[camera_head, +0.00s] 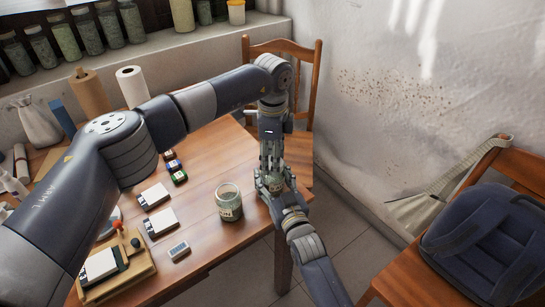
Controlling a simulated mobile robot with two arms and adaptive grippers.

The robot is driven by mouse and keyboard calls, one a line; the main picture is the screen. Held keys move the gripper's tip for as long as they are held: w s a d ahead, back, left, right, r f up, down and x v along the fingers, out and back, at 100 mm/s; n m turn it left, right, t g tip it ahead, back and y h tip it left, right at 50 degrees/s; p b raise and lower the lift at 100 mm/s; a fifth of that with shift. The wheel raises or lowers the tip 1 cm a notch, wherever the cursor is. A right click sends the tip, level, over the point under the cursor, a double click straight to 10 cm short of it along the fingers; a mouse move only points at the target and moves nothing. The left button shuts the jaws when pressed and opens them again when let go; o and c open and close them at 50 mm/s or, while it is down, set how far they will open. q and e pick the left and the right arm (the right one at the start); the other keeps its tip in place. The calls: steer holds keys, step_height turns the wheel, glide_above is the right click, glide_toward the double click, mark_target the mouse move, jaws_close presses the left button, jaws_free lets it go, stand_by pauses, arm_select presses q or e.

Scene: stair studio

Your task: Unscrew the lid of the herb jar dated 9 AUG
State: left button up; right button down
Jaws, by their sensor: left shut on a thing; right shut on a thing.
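My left gripper (271,160) points straight down at the right edge of the table. It is shut on the top of a herb jar, probably its lid, which the fingers mostly hide. My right gripper (273,185) comes up from the lower right and is shut around the body of the same herb jar, just below the left one. The held jar seems upright; its label and date cannot be read. A second glass jar (229,204) with a paper label stands upright on the table, left of the grippers, touched by neither. Its date is too small to read.
The wooden table (215,165) carries white cards (160,222), small dark bottles (177,173), a small grey device (179,250) and a wooden tray (135,268). Chairs stand behind and at right, one with a blue backpack (490,240). Several jars line the sill.

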arm_select(q)
steer(key=shift+r, duration=0.2)
steer(key=shift+r, duration=0.9)
steer(key=shift+r, duration=2.05)
arm_select(e)
steer(key=c, duration=0.6)
jaws_free()
steer(key=shift+o, duration=0.2)
steer(key=shift+s, duration=0.1)
